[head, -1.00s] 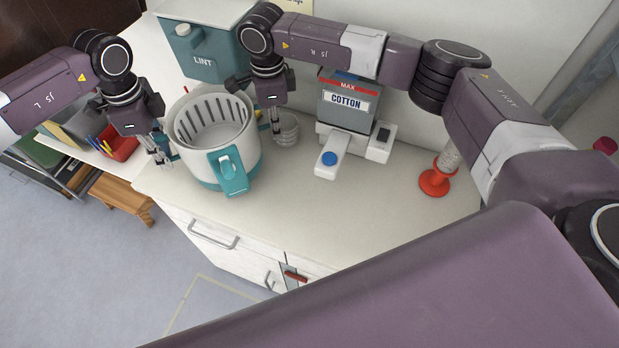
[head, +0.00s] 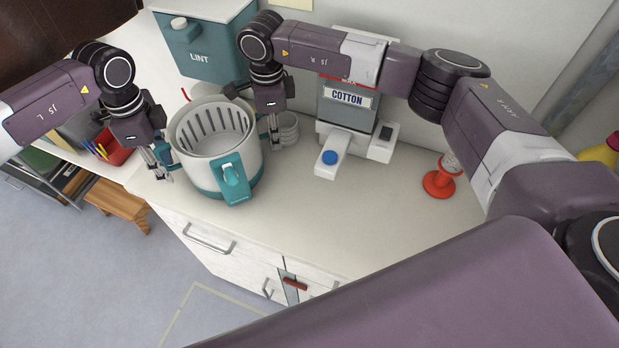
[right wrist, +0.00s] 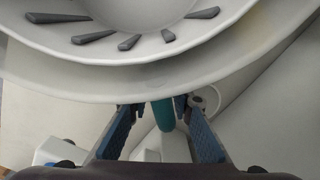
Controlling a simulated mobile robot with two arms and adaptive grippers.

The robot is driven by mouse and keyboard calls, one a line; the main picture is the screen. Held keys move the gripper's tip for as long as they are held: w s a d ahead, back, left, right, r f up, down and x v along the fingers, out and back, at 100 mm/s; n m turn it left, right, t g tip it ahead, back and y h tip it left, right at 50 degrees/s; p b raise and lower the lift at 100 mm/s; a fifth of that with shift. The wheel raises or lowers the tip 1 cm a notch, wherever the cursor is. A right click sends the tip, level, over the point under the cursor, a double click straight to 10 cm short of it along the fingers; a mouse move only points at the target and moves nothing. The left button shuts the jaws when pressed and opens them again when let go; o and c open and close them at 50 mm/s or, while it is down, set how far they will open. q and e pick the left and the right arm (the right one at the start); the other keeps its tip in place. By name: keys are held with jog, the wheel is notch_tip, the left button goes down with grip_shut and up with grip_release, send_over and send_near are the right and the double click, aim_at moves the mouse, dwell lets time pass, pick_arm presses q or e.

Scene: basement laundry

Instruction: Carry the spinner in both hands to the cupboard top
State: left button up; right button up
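The spinner (head: 192,166) is a white tub with a slotted inner basket and a teal base and front latch. It appears to stand upright on the pale cupboard top (head: 330,215), near its left end. My left gripper (head: 163,168) is low at the tub's left side; its fingers are small and their gap is unclear. My right gripper (head: 272,136) is at the tub's right side. In the right wrist view, its two fingers (right wrist: 160,122) are apart, on either side of a teal handle (right wrist: 163,114), with gaps visible. The tub's rim (right wrist: 150,82) hangs over them.
A grey COTTON dispenser (head: 347,105) with a blue button stands right of the spinner, beside ribbed white cups (head: 287,130). A teal LINT box (head: 205,58) is behind. A red-based object (head: 439,184) stands further right. The front middle of the top is clear.

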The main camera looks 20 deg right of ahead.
pick_arm(q)
jog(key=shift+o, duration=0.5)
jog(key=shift+a, duration=0.1)
pick_arm(e)
jog(key=shift+o, duration=0.3)
jog(key=shift+s+f, duration=0.5)
jog(key=shift+f, duration=0.35)
pick_arm(q)
notch_tip(320, 180, up, 8)
jog(key=shift+s+f, duration=0.1)
pick_arm(e)
jog(key=shift+r, duration=0.6)
notch_tip(320, 180, up, 8)
jog(key=shift+w+r, duration=0.15)
jog(key=shift+w, duration=0.1)
pick_arm(q)
jog(key=shift+w, duration=0.2)
pick_arm(e)
jog(key=shift+w, duration=0.1)
